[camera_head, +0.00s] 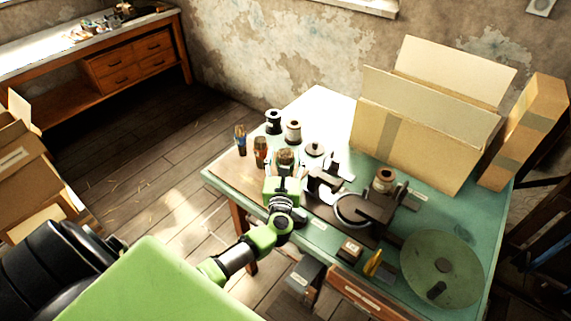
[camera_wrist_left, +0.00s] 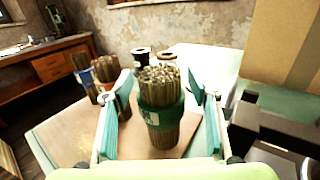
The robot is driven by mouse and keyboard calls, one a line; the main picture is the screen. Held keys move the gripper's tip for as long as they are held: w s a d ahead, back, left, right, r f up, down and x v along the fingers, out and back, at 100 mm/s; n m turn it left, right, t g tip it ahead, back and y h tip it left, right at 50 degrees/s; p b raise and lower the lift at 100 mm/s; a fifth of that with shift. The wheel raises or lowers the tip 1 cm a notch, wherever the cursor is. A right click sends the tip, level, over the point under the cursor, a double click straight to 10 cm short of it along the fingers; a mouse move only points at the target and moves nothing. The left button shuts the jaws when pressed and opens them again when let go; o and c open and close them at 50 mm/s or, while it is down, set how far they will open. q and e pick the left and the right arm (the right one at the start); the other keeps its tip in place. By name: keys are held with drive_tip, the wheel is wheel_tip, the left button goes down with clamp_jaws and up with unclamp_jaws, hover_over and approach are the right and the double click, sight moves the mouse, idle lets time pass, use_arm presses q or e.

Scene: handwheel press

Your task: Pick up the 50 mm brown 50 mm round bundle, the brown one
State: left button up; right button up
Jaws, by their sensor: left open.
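A round bundle of brown sticks with a green band (camera_wrist_left: 161,118) stands upright on the bench in the left wrist view. Its top also shows in the head view (camera_head: 285,154). My left gripper (camera_head: 286,162) is open, with one finger on each side of this bundle. In the left wrist view, a gap shows between the bundle and each finger of the gripper (camera_wrist_left: 168,88). Two other bundles stand to its left, one with a red band (camera_head: 260,150) and one with a blue band (camera_head: 240,140). My right gripper is not in view.
Dark (camera_head: 273,121) and pale (camera_head: 293,131) spools stand behind the bundle on the green workbench (camera_head: 325,105). A dark handwheel press (camera_head: 355,208) stands close on the right. An open cardboard box (camera_head: 420,140) fills the back right, and a green disc (camera_head: 441,265) lies front right.

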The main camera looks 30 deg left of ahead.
use_arm(q)
drive_tip(key=c, duration=1.1)
drive_tip(key=shift+o, duration=0.2)
drive_tip(key=shift+r, duration=0.15)
